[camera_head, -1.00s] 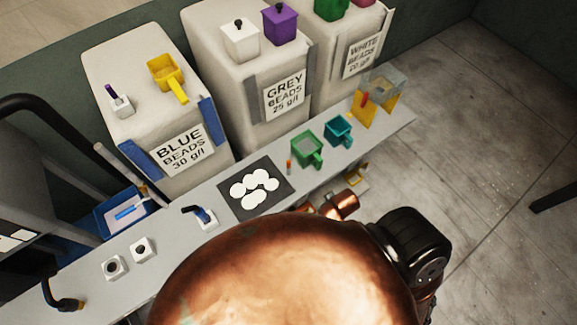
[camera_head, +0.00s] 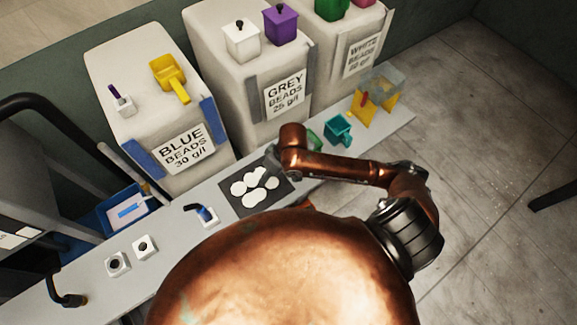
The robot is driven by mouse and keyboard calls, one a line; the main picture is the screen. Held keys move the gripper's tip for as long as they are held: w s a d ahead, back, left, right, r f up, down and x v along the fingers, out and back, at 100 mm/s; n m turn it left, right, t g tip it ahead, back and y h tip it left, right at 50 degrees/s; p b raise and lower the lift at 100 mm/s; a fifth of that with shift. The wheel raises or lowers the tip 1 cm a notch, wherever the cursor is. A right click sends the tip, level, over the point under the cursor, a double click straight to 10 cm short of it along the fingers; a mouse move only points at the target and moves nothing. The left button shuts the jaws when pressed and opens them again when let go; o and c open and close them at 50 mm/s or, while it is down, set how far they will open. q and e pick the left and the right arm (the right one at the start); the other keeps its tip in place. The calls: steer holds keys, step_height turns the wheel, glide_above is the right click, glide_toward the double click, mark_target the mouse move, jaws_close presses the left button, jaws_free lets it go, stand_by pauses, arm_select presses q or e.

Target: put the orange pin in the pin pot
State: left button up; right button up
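I cannot make out the orange pin now. A small orange upright piece stood beside the green scoop earlier, and my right arm now covers that spot. A small white pot (camera_head: 123,104) with a purple stick stands on the blue-beads bin; I cannot tell whether it is the pin pot. My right arm reaches across the table from the right, its end bent down over the back right corner of the dark mat. My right gripper (camera_head: 273,156) is mostly hidden there, and its fingers cannot be made out. My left gripper is not in view.
Several white discs (camera_head: 254,185) lie on the dark mat (camera_head: 230,207). The green scoop (camera_head: 315,139) is mostly hidden; a teal scoop (camera_head: 338,129) stands right of it. A yellow stand (camera_head: 369,111), two small white blocks (camera_head: 145,247) and a blue tray (camera_head: 108,204) are also around.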

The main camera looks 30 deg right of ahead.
steer(key=d+r+m+h, duration=0.1)
steer(key=d, duration=0.2)
steer(key=w+d+r+m+g+h, duration=0.1)
steer(key=d+r, duration=0.1)
steer(key=d, duration=0.1)
steer(key=w+d+r+m+g+h, duration=0.1)
steer(key=d+r, duration=0.1)
steer(key=d, duration=0.1)
steer(key=shift+w+d+r, duration=0.1)
steer(key=shift+w+r, duration=0.05)
steer(key=shift+w, duration=0.1)
steer(key=f, duration=0.7)
steer(key=shift+s+d+f, duration=0.1)
steer(key=shift+d+f, duration=0.1)
steer(key=shift+f, duration=0.1)
steer(key=shift+c, duration=0.7)
jaws_close()
